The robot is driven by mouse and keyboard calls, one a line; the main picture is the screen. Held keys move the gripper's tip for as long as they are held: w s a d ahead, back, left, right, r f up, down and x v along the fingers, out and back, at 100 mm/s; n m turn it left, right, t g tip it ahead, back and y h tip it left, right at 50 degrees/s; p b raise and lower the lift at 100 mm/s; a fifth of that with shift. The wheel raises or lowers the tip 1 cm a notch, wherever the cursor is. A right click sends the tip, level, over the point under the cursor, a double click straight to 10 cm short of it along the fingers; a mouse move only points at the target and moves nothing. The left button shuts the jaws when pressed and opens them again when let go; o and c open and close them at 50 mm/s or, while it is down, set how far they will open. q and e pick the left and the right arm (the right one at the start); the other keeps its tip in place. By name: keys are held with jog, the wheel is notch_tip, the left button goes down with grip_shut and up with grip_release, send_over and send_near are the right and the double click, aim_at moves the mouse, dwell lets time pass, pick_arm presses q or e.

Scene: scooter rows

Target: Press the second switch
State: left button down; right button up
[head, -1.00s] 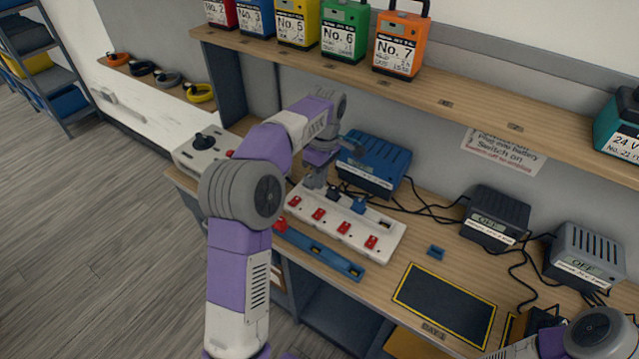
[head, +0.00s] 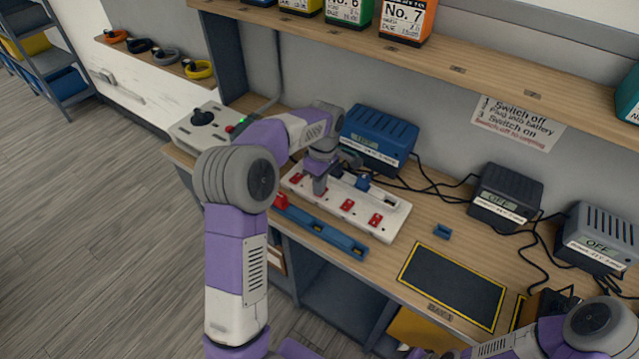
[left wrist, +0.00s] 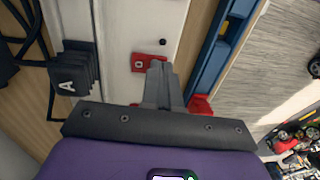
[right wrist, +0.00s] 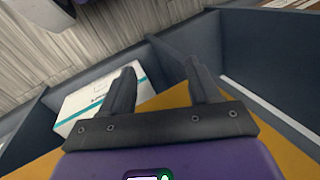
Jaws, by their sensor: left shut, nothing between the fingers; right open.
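A white power strip (head: 392,222) lies on the bench with a row of red switches and plugs in it. The first switch (head: 295,178), third switch (head: 347,205) and fourth switch (head: 376,220) show in the head view. My left gripper (head: 320,189) is shut and empty, pointing down over the strip where the second switch sits, and hides it. In the left wrist view the shut fingertips (left wrist: 158,66) are beside or over a red switch (left wrist: 142,62); contact cannot be told. My right gripper (right wrist: 160,68) is open and empty, low at the right.
A blue rail (head: 330,232) with a red piece runs along the strip's front. A blue charger (head: 378,138) stands behind it; dark chargers (head: 505,193) and cables are to the right. A yellow-edged dark mat (head: 453,285) lies at front right. A white box (right wrist: 85,103) is under the right gripper.

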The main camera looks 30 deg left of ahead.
pick_arm(q)
jog(key=shift+s+f, duration=0.1)
jog(key=shift+f, duration=0.1)
jog(key=shift+w+r+p, duration=0.2)
jog(key=shift+w+p, duration=0.2)
jog(key=shift+p, duration=0.4)
jog(key=shift+w+p, duration=0.35)
jog(key=shift+w, duration=0.05)
jog(key=shift+r, duration=0.1)
